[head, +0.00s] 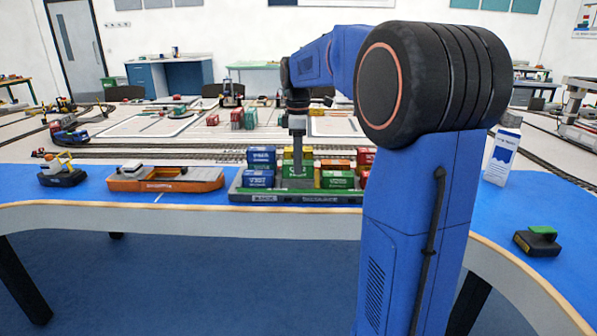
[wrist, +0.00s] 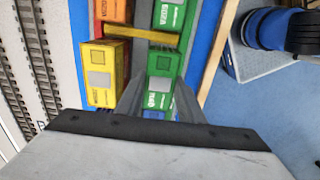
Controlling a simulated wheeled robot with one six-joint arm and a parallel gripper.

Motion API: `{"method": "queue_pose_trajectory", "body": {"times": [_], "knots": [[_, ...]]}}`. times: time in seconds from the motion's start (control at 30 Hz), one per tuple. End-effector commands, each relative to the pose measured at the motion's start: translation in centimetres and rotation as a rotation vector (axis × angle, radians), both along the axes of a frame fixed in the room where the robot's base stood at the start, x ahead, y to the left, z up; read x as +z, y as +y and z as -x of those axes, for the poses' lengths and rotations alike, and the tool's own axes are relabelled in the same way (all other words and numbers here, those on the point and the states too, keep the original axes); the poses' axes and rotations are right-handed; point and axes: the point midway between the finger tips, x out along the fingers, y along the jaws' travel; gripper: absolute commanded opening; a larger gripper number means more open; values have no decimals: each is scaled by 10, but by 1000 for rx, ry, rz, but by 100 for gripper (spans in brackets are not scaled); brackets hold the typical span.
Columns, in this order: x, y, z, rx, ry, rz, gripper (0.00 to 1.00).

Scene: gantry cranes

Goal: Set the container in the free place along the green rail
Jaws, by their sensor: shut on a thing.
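My gripper (head: 297,160) points down over the grey container ship (head: 290,197) on the blue table edge. Its two fingers (wrist: 158,100) are shut on a green container (wrist: 164,62), which sits between them in the wrist view. The same container seems to show below my gripper in the head view (head: 298,169). A yellow container (wrist: 101,75) lies beside it on the left in the wrist view. Whether the green container touches what is below it cannot be told.
Blue containers (head: 259,179) stand on the ship's left part. An orange ship (head: 165,180) and a small tug (head: 62,176) lie further left. Tracks (head: 150,154) run behind. A white carton (head: 502,157) and a green-black object (head: 538,241) stand on the right.

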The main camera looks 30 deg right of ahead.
Motion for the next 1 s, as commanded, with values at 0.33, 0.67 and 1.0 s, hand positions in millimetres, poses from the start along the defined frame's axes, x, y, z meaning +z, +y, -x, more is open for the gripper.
{"method": "queue_pose_trajectory", "body": {"times": [0.33,0.67,1.0], "knots": [[-34,0,0,-1,1,-1,10],[-37,0,0,-1,0,0,10],[-36,0,0,-1,0,0,53]]}}
